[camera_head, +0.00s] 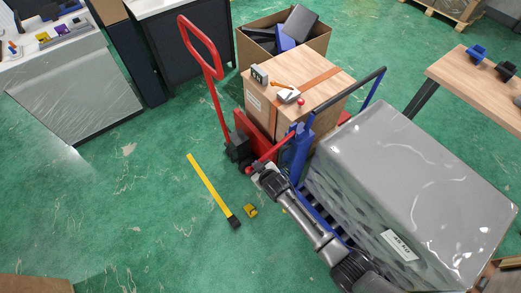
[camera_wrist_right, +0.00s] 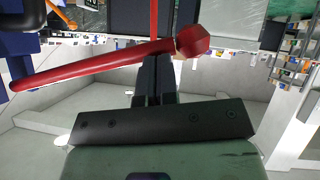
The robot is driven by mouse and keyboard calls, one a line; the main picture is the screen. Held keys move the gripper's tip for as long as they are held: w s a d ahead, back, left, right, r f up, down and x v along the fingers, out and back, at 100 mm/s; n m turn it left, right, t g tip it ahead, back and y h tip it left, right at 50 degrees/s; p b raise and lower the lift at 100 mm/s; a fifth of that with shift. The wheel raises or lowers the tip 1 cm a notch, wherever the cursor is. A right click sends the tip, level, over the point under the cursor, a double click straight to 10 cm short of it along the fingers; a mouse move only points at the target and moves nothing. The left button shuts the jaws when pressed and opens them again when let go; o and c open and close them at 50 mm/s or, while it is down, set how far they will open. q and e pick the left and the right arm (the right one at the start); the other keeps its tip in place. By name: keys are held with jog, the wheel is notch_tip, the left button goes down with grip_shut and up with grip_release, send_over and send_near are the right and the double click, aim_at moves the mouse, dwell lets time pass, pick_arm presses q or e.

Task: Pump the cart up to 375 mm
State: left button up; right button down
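A blue cart (camera_head: 299,150) with a dark push handle (camera_head: 347,90) stands right of centre. It carries a large grey box (camera_head: 410,170) with a white label. A red pedal lever (camera_head: 270,156) sticks out low at its near left end. In the right wrist view the red lever (camera_wrist_right: 100,64) runs across, ending in a red knob (camera_wrist_right: 192,40). My right gripper (camera_head: 260,170) is low beside the lever. Its dark fingers (camera_wrist_right: 156,62) lie close together, tips at the lever; contact is unclear. My left gripper is out of view. No height reading is legible.
A red pallet truck with a tall handle (camera_head: 203,50) and a wooden crate (camera_head: 310,75) stands behind the cart. A yellow strip (camera_head: 207,182) and a small yellow item (camera_head: 250,210) lie on the green floor. A wooden table (camera_head: 485,85) is at the right. Floor at left is free.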

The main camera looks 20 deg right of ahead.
jog(key=shift+s+d+f, duration=0.2)
jog(key=shift+s+f, duration=0.1)
jog(key=shift+f, duration=0.35)
jog(key=s+r+p, duration=0.6)
jog(key=s+r, duration=0.3)
jog(key=r, duration=0.1)
jog(key=shift+r, duration=0.15)
dwell(0.5)
